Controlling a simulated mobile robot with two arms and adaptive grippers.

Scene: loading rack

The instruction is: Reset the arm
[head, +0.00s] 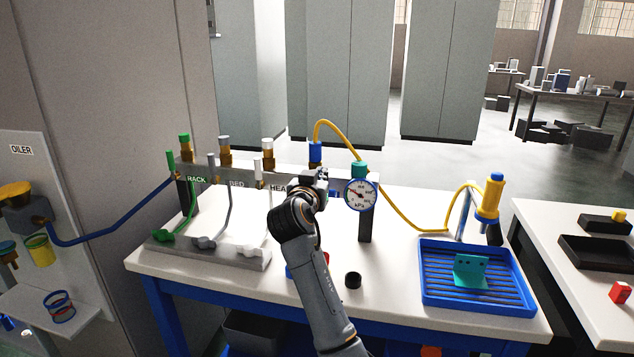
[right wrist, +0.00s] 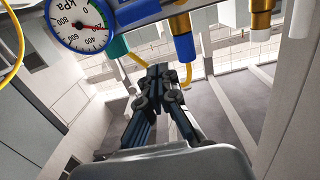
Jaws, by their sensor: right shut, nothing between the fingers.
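My right arm rises from the bottom middle of the head view. Its gripper (head: 316,181) is in front of the manifold rail, just left of the pressure gauge (head: 360,194). In the right wrist view my right gripper (right wrist: 160,74) is shut with nothing between its fingers. The gauge (right wrist: 82,22) is at the upper left there, and a blue fitting (right wrist: 186,46) is close to the fingertips; I cannot tell whether they touch. My left gripper is in neither view.
The white table (head: 395,285) carries a grey block with levers (head: 205,255), a small black ring (head: 352,279) and a blue tray (head: 430,299) with a teal bracket (head: 470,270). A yellow hose (head: 399,212) runs right to a yellow-handled tool (head: 490,198).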

